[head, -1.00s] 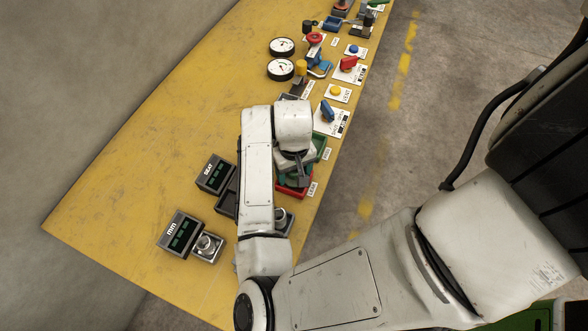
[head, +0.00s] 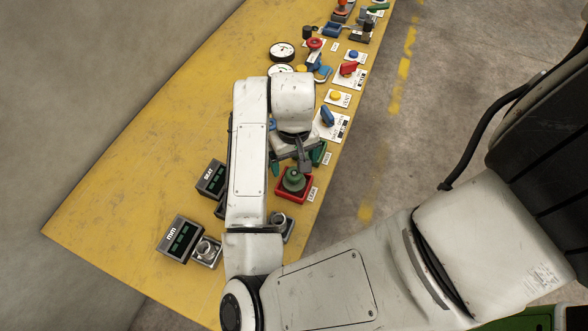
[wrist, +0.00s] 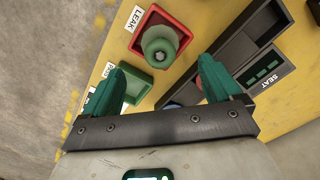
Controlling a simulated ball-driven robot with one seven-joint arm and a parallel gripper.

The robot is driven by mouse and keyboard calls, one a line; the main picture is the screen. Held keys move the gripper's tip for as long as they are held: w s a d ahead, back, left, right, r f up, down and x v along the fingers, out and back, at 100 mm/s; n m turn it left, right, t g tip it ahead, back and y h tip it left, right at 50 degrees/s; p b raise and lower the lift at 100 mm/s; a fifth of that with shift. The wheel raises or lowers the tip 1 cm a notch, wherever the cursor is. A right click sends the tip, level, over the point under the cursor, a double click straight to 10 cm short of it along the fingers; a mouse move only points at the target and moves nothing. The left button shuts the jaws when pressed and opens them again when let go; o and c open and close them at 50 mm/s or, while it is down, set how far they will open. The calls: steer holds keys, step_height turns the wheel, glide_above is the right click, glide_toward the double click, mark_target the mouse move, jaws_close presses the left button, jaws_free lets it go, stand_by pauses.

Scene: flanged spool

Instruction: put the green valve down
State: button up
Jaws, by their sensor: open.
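The green valve (head: 293,180) stands upright in the red tray (head: 279,196) beside the LEAK label. In the wrist view the valve (wrist: 160,47) shows its round top inside the red tray (wrist: 137,44), apart from both fingers. My gripper (wrist: 163,84) has its two green fingers spread wide with nothing between them. In the head view my gripper (head: 292,158) is just beyond the valve, partly hidden by my own wrist.
A green tray (head: 320,153) sits beside the red one, with a PASS label. The SEAT display (head: 212,178) and mm display (head: 180,238) stand to the left. Knobs, buttons and gauges line the bench's far end. The left side of the yellow bench (head: 130,170) is clear.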

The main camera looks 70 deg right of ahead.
mark_target(294, 172)
steer(key=shift+r, duration=2.35)
